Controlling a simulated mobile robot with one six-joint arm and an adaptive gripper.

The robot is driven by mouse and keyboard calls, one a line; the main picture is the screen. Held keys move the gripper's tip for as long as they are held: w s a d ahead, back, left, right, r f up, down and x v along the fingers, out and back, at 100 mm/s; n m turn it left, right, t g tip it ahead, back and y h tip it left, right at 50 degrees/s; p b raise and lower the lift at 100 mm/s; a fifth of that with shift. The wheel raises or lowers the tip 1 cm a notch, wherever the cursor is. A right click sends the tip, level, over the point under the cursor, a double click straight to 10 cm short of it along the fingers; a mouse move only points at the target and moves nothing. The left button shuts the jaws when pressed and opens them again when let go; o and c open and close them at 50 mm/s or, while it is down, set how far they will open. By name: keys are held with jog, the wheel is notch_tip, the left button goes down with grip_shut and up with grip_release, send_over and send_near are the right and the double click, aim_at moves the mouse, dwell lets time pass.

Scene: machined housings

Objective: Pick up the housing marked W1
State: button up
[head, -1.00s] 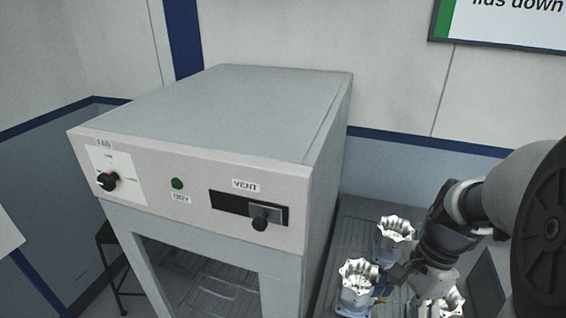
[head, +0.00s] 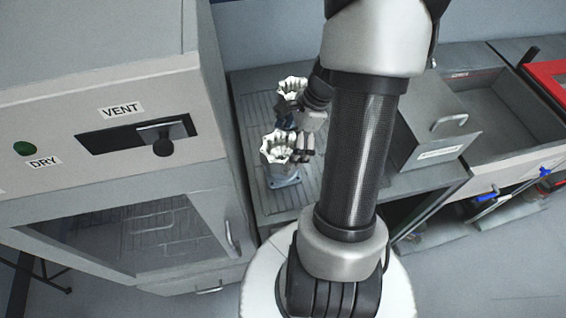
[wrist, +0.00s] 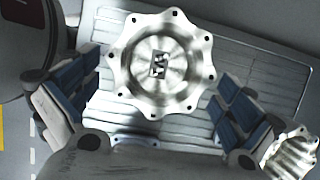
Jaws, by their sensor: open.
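Two silvery, scallop-rimmed housings show in the head view: a nearer housing (head: 278,147) and a farther housing (head: 292,86), on the ribbed metal surface right of the oven-like cabinet. My gripper (head: 298,132) is beside them, partly hidden by my arm. In the wrist view my gripper (wrist: 160,82) is open, with a blue-padded finger on each side. One housing (wrist: 190,70) lies between and ahead of the fingers, seen from above, with no visible grip on it. Another housing (wrist: 292,153) is partly cut off at the lower right. I cannot read a W1 mark on any.
The cabinet (head: 90,60) with a VENT slider and a glass front stands close on the left. A grey box with a handle (head: 432,125), an open grey tray (head: 520,158) and a red-edged item (head: 550,80) lie to the right. The ribbed surface (head: 305,195) has bare room in front.

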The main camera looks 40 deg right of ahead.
aim_at(278, 156)
jog(key=shift+b+x, duration=1.1)
jog(key=shift+x, duration=2)
jog(key=shift+w+a+r, duration=0.15)
jog(key=shift+a, duration=0.05)
jog(key=c, duration=1.5)
